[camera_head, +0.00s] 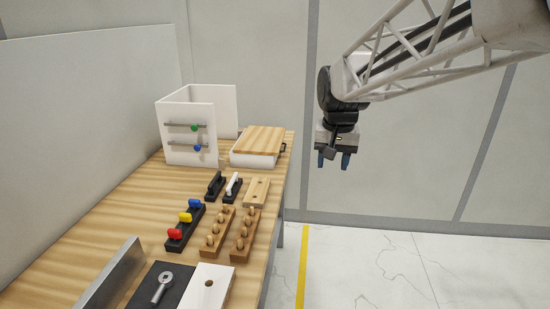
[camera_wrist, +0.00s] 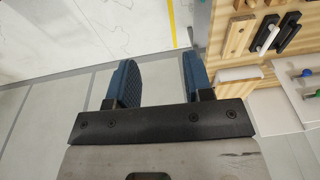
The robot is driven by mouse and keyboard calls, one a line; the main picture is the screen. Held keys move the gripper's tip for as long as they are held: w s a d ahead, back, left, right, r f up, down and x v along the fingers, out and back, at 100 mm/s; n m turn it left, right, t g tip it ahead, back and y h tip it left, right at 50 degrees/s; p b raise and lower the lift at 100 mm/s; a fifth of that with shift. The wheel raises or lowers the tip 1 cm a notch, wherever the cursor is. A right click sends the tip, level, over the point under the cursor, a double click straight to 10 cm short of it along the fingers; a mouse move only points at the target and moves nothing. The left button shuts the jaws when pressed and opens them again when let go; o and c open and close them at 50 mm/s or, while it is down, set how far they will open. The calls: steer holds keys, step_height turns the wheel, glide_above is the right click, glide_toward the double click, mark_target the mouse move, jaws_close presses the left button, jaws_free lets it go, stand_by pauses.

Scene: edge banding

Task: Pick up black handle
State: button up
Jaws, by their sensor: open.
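The black handle (camera_head: 215,184) sits on a dark base on the wooden table, just left of a similar white handle (camera_head: 233,185) in the head view. In the wrist view the black handle (camera_wrist: 288,30) is near the top right, beside the white handle (camera_wrist: 267,38). My gripper (camera_head: 333,160) hangs in the air to the right of the table, pointing down, well apart from the handle. In the wrist view the two blue fingers of my gripper (camera_wrist: 160,82) are spread with nothing between them, over the floor.
A light wooden block (camera_head: 257,191) lies right of the handles. Behind them stand a white box with a wooden lid (camera_head: 260,140) and a white panel (camera_head: 188,153) with sliding knobs. In front are a block with coloured knobs (camera_head: 186,228) and wooden peg blocks (camera_head: 219,232).

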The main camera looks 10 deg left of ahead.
steer(key=w+a+f, duration=0.2)
steer(key=w+a, duration=0.6)
steer(key=w, duration=0.1)
steer(key=g, duration=0.2)
glide_above(215, 178)
steer(key=f, duration=1.5)
steer(key=shift+s+d+f, duration=0.1)
steer(key=shift+d+f, duration=0.05)
steer(key=shift+d, duration=0.1)
steer(key=shift+a+f, duration=0.25)
steer(key=shift+a, duration=0.1)
steer(key=shift+f, duration=1.25)
steer(key=shift+f, duration=0.1)
